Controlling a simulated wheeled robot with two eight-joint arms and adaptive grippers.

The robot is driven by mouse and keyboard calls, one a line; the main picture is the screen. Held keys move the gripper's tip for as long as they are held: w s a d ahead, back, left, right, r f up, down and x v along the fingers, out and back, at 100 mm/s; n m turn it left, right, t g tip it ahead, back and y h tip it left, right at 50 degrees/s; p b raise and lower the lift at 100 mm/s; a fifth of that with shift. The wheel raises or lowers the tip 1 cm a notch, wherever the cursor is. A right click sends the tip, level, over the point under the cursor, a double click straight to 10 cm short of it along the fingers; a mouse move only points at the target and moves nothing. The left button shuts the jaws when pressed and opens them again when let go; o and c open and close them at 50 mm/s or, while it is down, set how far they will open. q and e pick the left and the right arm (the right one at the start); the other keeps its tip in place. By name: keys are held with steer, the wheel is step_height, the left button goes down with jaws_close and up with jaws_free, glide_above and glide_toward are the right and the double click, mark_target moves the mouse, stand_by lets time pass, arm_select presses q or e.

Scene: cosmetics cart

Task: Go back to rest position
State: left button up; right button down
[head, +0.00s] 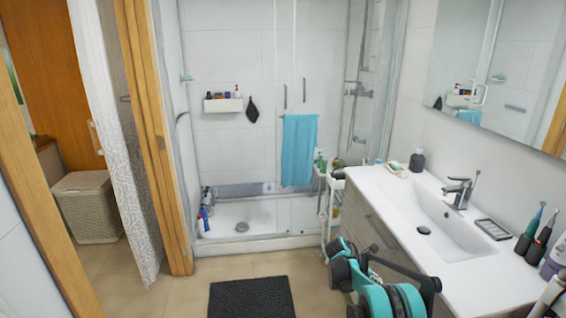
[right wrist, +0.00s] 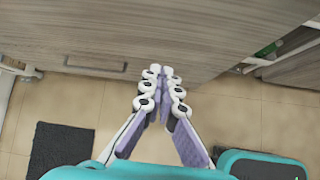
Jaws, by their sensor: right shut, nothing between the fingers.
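My right gripper (right wrist: 162,75) shows in the right wrist view with its purple-padded fingers shut together and nothing between them. It points toward the grey wood front of the vanity (right wrist: 200,38), with tiled floor below. In the head view my right arm, teal and black, is folded low at the right, beside the vanity's front edge. The white cart (head: 328,215), with bottles on it, stands between the vanity and the shower. My left gripper is not in view.
The white sink counter (head: 385,195) holds a soap pump (head: 417,160) and toothbrushes. A dark mat (head: 250,298) lies on the floor. A blue towel (head: 299,150) hangs on the shower door. A wicker basket (head: 85,210) stands at the left. The floor around the mat is clear.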

steer(key=s+a+r+m+t+y, duration=0.2)
steer(key=s+a+r+m, duration=0.2)
steer(key=s+a+r, duration=0.35)
steer(key=s+a+r+m+t+y, duration=0.15)
steer(key=s+a+r+m, duration=0.25)
steer(key=s+r, duration=0.5)
steer(key=s+a+m+t+y, duration=0.1)
steer(key=s+a+m, duration=0.2)
steer(key=s, duration=0.3)
steer(key=s+a+f+m+y, duration=0.1)
steer(key=s+a+m+y, duration=0.1)
steer(key=s, duration=0.4)
steer(key=s+a+m+t+y, duration=0.1)
steer(key=s+a+m+y, duration=0.1)
steer(key=s+a+m, duration=0.2)
steer(key=s+m, duration=0.1)
steer(key=s, duration=0.2)
steer(key=shift+a+f+t, duration=0.15)
steer(key=shift+a+t, duration=0.05)
steer(key=shift+t, duration=0.15)
steer(key=shift+s, duration=0.1)
